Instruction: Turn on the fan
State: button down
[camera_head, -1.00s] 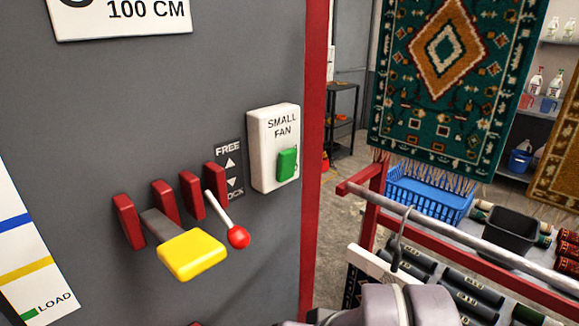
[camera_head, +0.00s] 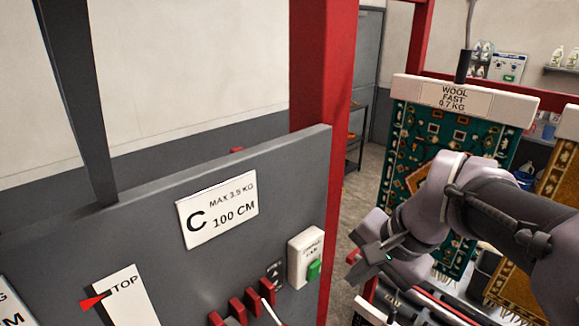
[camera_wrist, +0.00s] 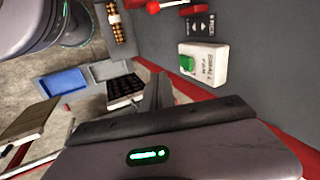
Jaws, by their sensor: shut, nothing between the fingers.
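The small fan switch is a white box (camera_head: 302,254) with a green rocker (camera_head: 314,270), on the right end of the grey panel beside the red post. It also shows in the wrist view as a white box (camera_wrist: 210,66) with its green rocker (camera_wrist: 187,63) and a sideways "SMALL FAN" label. My gripper (camera_head: 351,263) is shut and empty, to the right of the switch box and apart from it. In the wrist view my gripper's fingers (camera_wrist: 156,88) point past the box's left side. The fan itself is not identifiable in these views.
The red post (camera_head: 322,90) stands right by the switch. Red levers (camera_head: 236,308) sit below left of it. A hanging teal rug (camera_head: 480,130) is behind my arm. A blue bin (camera_wrist: 62,82) and a grey tray (camera_wrist: 108,70) lie beyond my gripper in the wrist view.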

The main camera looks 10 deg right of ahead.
aim_at(313, 271)
jog(key=shift+w+d+r+m+p, duration=0.25)
jog(key=shift+d+r, duration=0.15)
jog(key=shift+r, duration=0.25)
jog(key=shift+w+d+r+m+p, duration=0.15)
jog(key=shift+d+r+p, duration=0.1)
jog(key=shift+d+r, duration=0.25)
jog(key=shift+a, duration=0.1)
jog(key=w+a+f, duration=0.4)
jog(key=w+f, duration=0.2)
jog(key=f, duration=0.2)
jog(key=shift+w+a, duration=0.25)
jog(key=shift+a, duration=0.15)
jog(key=shift+p, duration=0.45)
